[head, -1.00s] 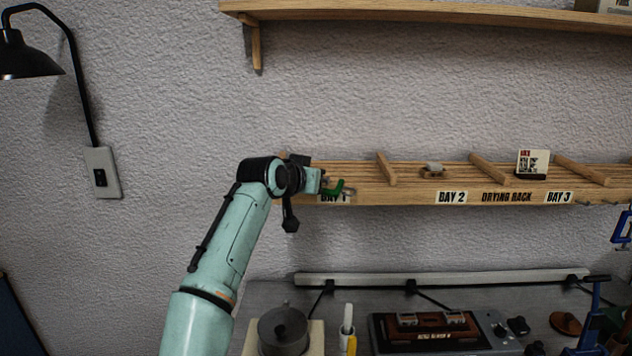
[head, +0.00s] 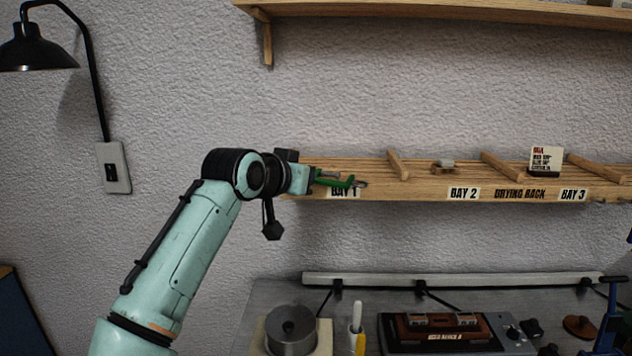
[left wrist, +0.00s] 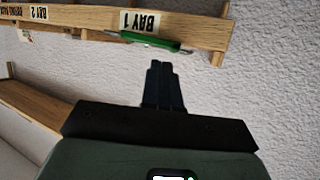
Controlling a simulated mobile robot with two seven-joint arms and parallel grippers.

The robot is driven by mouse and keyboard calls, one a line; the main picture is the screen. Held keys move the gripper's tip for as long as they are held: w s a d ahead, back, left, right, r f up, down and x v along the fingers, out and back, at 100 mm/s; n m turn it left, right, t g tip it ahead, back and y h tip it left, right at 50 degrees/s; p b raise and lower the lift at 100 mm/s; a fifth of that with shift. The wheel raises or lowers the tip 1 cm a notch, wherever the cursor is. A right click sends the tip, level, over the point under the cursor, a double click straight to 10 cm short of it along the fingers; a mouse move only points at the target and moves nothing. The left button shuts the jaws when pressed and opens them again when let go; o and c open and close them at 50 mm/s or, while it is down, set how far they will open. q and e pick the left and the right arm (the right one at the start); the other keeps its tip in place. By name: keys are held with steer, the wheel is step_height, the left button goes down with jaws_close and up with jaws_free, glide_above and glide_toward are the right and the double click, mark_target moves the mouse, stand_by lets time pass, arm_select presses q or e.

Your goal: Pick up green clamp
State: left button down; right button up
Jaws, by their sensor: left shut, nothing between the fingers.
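The green clamp (head: 335,181) is at the front edge of the wooden drying rack, by the BAY 1 label. It also shows in the left wrist view (left wrist: 148,41), along the rack edge beside that label, with metal parts at its ends. My left gripper (head: 311,180) is just left of the clamp in the head view. In the left wrist view its black fingers (left wrist: 164,72) are together and empty, with a small gap between their tips and the clamp. My right gripper is in neither view.
The drying rack (head: 415,190) has wooden dividers and holds a small block (head: 445,166) and a card (head: 546,160). A shelf (head: 400,12) runs above. Below, a bench holds a pot (head: 291,330) and a brown-and-grey device (head: 440,328). Bare wall lies left of the rack.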

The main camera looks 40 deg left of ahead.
arm_select(q)
steer(key=shift+s+d+f+b, duration=0.1)
steer(key=shift+s+d+b, duration=0.1)
steer(key=shift+s, duration=0.35)
steer(key=shift+s+d+b, duration=0.15)
steer(key=shift+s+d, duration=0.05)
steer(key=shift+s, duration=0.3)
steer(key=c, duration=1.4)
jaws_free()
steer(key=shift+s+d, duration=0.1)
steer(key=shift+s, duration=0.2)
steer(key=shift+c, duration=0.2)
steer(key=o, duration=0.4)
steer(key=shift+s+f, duration=0.1)
steer(key=shift+f, duration=0.15)
steer(key=shift+c, duration=0.2)
steer(key=m+y+p, duration=0.3)
steer(key=m+y, duration=0.5)
steer(key=m, duration=0.5)
glide_toward(334, 186)
steer(key=p+x, duration=0.2)
steer(key=x, duration=0.5)
steer(key=shift+w+a+p, duration=0.25)
steer(key=shift+p, duration=0.05)
steer(key=shift+w+a, duration=0.25)
steer(key=shift+a, duration=0.05)
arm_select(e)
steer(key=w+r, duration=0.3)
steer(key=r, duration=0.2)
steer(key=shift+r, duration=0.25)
